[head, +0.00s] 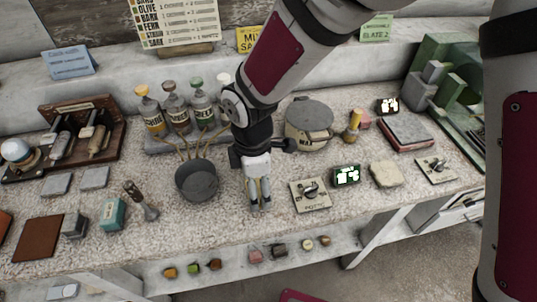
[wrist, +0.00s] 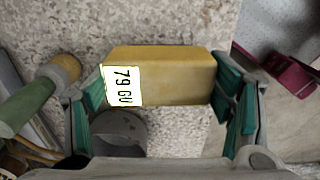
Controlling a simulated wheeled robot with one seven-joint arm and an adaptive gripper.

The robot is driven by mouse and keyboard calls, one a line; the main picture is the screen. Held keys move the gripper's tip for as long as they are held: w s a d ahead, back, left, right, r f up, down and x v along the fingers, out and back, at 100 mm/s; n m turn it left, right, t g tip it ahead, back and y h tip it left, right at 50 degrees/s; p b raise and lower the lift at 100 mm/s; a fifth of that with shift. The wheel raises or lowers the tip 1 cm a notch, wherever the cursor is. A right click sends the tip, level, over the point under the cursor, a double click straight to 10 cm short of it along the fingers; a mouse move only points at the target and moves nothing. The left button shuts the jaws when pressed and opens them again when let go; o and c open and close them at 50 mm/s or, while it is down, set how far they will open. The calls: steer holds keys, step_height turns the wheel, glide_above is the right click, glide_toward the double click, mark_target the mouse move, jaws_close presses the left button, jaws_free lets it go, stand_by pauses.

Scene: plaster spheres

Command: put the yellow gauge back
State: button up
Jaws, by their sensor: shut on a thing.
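In the wrist view, the yellow gauge (wrist: 165,75) is a yellow block with a white label reading "79 GU" at its left end. It lies between the teal fingers of my gripper (wrist: 160,100), which are shut on it. In the head view my gripper (head: 260,203) points down over the front half of the speckled counter, just right of the dark grey pot (head: 197,182). There the fingers largely hide the gauge. I cannot tell whether it touches the counter.
A dial box (head: 311,196) and a lit display (head: 346,176) stand close on the right. A lidded pot (head: 309,123) and several bottles (head: 202,103) stand behind. A brush-like tool (head: 141,202) lies left. Small blocks (head: 256,255) sit on the lower shelf.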

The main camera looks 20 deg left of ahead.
steer(key=shift+f, duration=1.35)
steer(key=o, duration=1)
steer(key=shift+f, duration=0.15)
steer(key=shift+o, duration=0.2)
step_height(320, 180, up, 12)
steer(key=shift+r, duration=0.2)
